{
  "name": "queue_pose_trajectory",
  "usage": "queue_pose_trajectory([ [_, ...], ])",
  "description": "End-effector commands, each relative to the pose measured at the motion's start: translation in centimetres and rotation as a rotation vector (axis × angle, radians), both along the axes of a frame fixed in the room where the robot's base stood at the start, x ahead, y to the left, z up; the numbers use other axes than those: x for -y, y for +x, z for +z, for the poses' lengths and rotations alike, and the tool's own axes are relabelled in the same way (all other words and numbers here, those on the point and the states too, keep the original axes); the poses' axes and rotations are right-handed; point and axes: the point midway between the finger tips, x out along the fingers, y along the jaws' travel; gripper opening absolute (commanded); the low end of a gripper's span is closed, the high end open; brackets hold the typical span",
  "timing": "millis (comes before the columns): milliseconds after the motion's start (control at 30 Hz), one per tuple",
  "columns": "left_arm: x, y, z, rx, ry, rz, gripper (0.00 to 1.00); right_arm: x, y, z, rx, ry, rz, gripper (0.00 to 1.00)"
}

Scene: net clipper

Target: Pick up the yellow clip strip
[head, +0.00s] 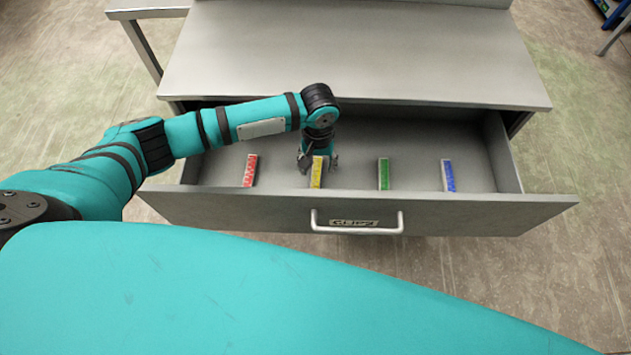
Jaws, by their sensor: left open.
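The yellow clip strip (317,174) lies in the open drawer, its long side running from front to back. My left gripper (318,163) points down over the strip's back end. Its fingers are open, one on each side of the strip. I cannot tell whether they touch it. The gripper hides the strip's far end. My right gripper is not in view.
The open drawer (250,208) also holds a red strip (250,171) to the left, and a green strip (383,174) and a blue strip (448,176) to the right. Its front panel has a metal handle (357,228). The grey tabletop (360,50) above is bare.

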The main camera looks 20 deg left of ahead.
Motion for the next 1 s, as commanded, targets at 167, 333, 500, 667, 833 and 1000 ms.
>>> queue_pose_trajectory([
  [167,0.0,0.0,-1.3,0.000,0.000,0.000,0.51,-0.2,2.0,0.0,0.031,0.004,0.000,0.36],
  [333,-0.3,-0.3,-3.2,-0.001,0.002,0.000,0.51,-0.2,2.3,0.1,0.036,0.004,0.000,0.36],
  [500,-0.4,-0.4,-5.6,0.000,0.000,-0.001,0.51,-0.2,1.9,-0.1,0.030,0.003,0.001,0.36],
  [667,-0.4,-0.4,-6.5,0.001,-0.001,-0.002,0.51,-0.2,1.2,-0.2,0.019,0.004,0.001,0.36],
  [833,-0.4,-0.4,-6.4,0.001,-0.001,-0.002,0.51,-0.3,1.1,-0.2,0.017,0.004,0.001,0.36],
  [1000,-0.4,-0.4,-6.4,0.001,-0.001,-0.001,0.30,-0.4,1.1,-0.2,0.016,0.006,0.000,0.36],
])
